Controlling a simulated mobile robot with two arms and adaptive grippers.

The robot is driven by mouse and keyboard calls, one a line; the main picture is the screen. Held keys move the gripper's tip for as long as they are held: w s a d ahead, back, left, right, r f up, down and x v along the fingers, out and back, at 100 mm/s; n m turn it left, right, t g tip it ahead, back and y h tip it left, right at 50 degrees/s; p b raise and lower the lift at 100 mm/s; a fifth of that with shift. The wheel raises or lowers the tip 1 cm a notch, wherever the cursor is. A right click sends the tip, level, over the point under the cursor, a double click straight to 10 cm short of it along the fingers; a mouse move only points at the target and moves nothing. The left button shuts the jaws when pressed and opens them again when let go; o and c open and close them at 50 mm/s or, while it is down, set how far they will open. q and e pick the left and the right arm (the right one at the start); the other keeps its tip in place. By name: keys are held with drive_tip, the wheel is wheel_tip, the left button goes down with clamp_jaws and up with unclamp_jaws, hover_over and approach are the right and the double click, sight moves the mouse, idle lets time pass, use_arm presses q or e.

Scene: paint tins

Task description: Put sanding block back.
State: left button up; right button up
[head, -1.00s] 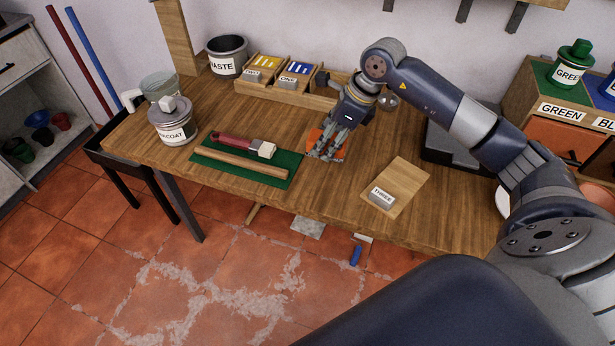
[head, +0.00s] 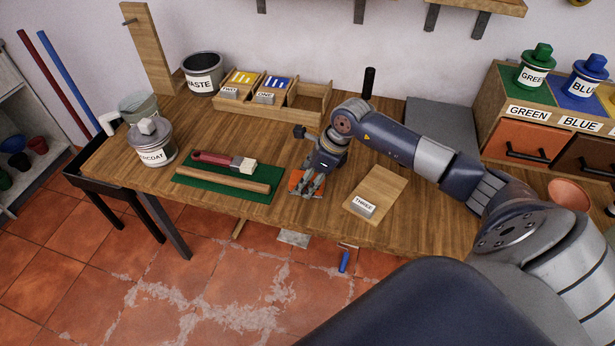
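My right gripper (head: 306,184) points down over the table, its fingers over a flat orange piece (head: 294,180) that shows on both sides of them. I cannot tell how far apart the fingers are or whether something is between them. No thing is plainly recognisable as the sanding block; it may be hidden at the fingers. A wooden rack (head: 302,118) stands at the back with yellow and blue pieces behind labels TWO and ONE; its right compartment looks empty. A grey block labelled THREE (head: 363,206) sits on a wooden board (head: 381,184) right of the gripper. My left gripper is not in view.
A red-handled brush (head: 222,160) and a wooden stick (head: 222,179) lie on a green mat (head: 190,184) left of the gripper. A labelled tin (head: 153,150) and a WASTE tub (head: 201,79) stand farther left. A black upright cylinder (head: 369,83) stands behind my arm.

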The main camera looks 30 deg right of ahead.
drive_tip(key=shift+f, duration=0.1)
drive_tip(key=shift+f+b, duration=0.25)
drive_tip(key=shift+b, duration=0.05)
drive_tip(key=o, duration=1.1)
drive_tip(key=shift+r, duration=0.1)
